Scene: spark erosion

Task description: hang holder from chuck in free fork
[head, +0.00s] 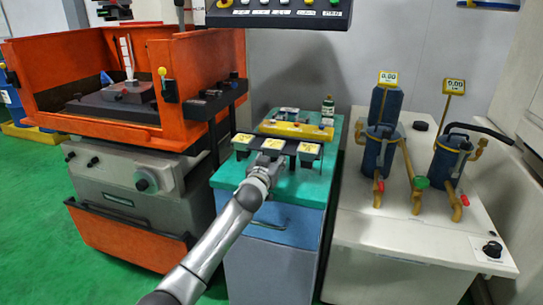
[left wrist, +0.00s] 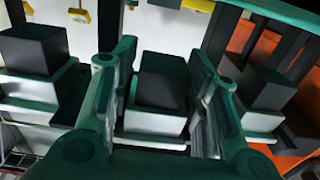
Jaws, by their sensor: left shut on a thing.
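My left gripper (head: 266,166) reaches over the teal-topped cabinet to the middle of a dark fork rack (head: 287,149) with three yellow labels. In the left wrist view the green gripper fingers (left wrist: 165,110) stand on both sides of the middle holder (left wrist: 155,122), a pale body with a dark block, and are shut on it. Similar holders show to the left (left wrist: 32,90) and right (left wrist: 262,120). Whether the middle holder rests in its fork cannot be told. The chuck cannot be made out. My right gripper is not in view.
A yellow bar (head: 296,130) and a small bottle (head: 328,106) are behind the rack. Blue filter units (head: 380,140) with pipes stand on the white cabinet at right.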

